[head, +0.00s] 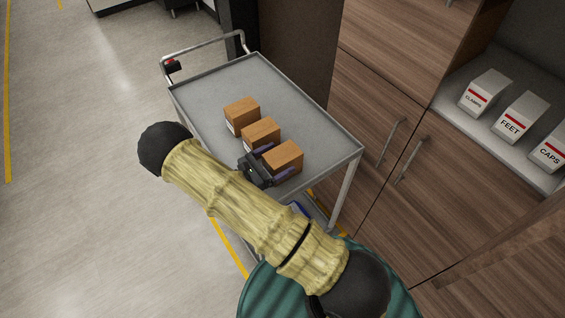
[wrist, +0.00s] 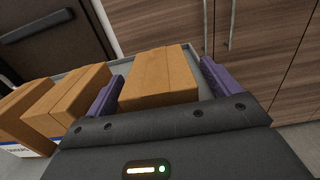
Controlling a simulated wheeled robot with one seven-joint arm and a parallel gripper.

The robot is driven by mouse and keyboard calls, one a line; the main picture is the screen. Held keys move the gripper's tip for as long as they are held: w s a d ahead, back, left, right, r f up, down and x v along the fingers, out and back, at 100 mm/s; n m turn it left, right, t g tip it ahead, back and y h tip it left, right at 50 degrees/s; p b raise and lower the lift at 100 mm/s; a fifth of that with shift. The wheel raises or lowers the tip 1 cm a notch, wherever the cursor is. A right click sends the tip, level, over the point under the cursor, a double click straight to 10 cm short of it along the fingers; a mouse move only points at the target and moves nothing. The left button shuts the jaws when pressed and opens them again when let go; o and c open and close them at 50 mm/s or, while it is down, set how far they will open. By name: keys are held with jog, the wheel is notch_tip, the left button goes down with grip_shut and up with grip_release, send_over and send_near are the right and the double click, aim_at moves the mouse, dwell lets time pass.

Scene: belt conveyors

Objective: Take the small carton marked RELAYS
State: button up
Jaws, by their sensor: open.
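Three small brown cartons stand in a row on a grey cart. The nearest carton (head: 285,155) is between the two purple fingers of my open gripper (head: 274,161). In the wrist view, this carton (wrist: 158,75) has a finger on each side, with a visible gap to the right finger. The middle carton (head: 261,132) stands close beside the left finger. The far carton (head: 242,110) is beyond it. White labels show only in part on the cartons' sides. I cannot read RELAYS on any of them, and the nearest carton's label is hidden.
The cart top (head: 215,88) has a raised rim and is clear toward its handle (head: 205,55). Wooden cabinets (head: 385,95) stand close on the right. White boxes marked CLAMPS (head: 484,92), FEET (head: 520,118) and CAPS (head: 551,150) sit on a shelf there. Open floor lies left.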

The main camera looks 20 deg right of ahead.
jog(key=c, duration=1.2)
jog(key=shift+w+r, duration=0.1)
jog(key=shift+r, duration=0.05)
jog(key=shift+c, duration=0.2)
notch_tip(320, 180, up, 10)
jog(key=shift+f+b, duration=0.15)
jog(key=shift+b, duration=0.75)
